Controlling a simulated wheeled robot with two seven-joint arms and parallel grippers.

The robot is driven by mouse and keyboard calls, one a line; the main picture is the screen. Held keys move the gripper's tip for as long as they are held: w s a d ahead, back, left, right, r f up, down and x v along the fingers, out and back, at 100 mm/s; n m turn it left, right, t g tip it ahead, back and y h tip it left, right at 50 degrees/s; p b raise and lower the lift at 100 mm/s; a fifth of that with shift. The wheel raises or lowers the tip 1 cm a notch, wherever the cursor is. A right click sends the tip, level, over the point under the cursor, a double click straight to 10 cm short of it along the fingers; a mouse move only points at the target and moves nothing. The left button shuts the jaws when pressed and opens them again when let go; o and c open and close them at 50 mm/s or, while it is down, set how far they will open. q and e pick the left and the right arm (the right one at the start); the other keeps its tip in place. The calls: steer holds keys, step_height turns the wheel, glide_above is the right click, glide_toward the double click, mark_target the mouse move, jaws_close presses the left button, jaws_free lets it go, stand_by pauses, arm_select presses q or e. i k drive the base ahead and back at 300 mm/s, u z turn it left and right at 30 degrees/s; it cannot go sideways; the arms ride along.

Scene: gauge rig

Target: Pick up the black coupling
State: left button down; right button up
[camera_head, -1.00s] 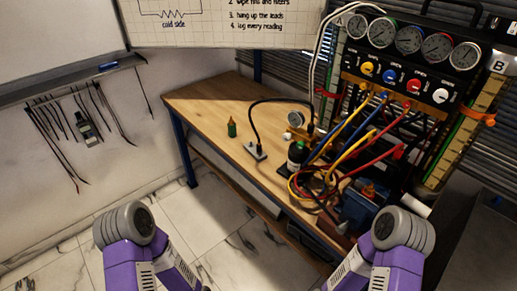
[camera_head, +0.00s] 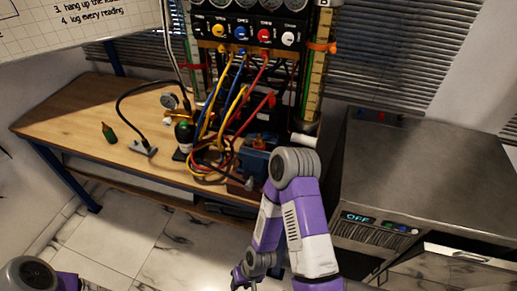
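I cannot pick out the black coupling for certain. A small dark hose end (camera_head: 249,184) shows at the front of the coiled hoses, beside the blue pump-like unit (camera_head: 254,160); it is too small to tell what it is. A black hose (camera_head: 126,97) arches over the table to a grey block (camera_head: 143,148). My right arm reaches down in front of the table, and my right gripper (camera_head: 247,278) is low at the bottom edge, apart from the table things. Its fingers are too small and cut off to read. Of my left arm only a joint shows at the bottom left.
The gauge rig (camera_head: 250,33) stands behind. A grey metal cabinet (camera_head: 425,165) with an OFF display is at right. The table's left part is mostly clear.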

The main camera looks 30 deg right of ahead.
mark_target(144, 141)
steer(key=u, duration=1.4)
steer(key=i, duration=2.4)
steer(key=z, duration=2.95)
